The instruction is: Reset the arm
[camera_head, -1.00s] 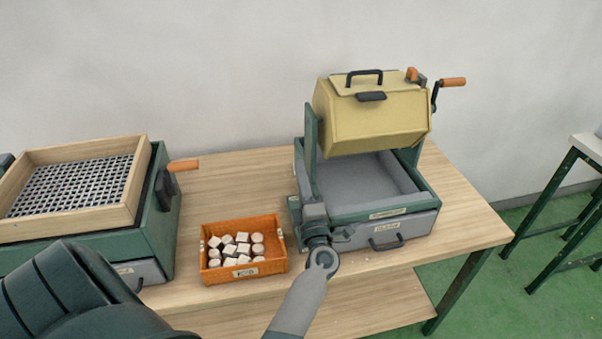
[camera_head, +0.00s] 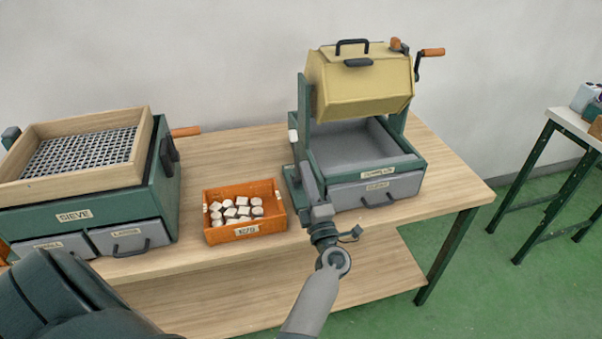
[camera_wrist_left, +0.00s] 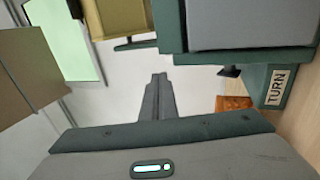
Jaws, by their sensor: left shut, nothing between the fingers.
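My left arm rises from the bottom middle of the head view. Its gripper (camera_head: 294,140) is at the left side of the tumbler. In the left wrist view the fingers (camera_wrist_left: 158,78) are together with nothing between them. The tumbler has a yellow drum (camera_head: 360,90) with an orange-handled crank (camera_head: 432,52), on a green frame over a grey tray (camera_head: 352,148). A drawer (camera_head: 378,190) is shut below it. In the left wrist view a label reading TURN (camera_wrist_left: 276,87) is on a green part at the right. My right gripper is not in view.
An orange box (camera_head: 262,232) of pale pieces sits left of the tumbler on the wooden table (camera_head: 230,165). A green sieve unit (camera_head: 110,212) with a wooden-framed mesh stands at the left. Another table (camera_head: 575,125) is at the far right, with green floor between.

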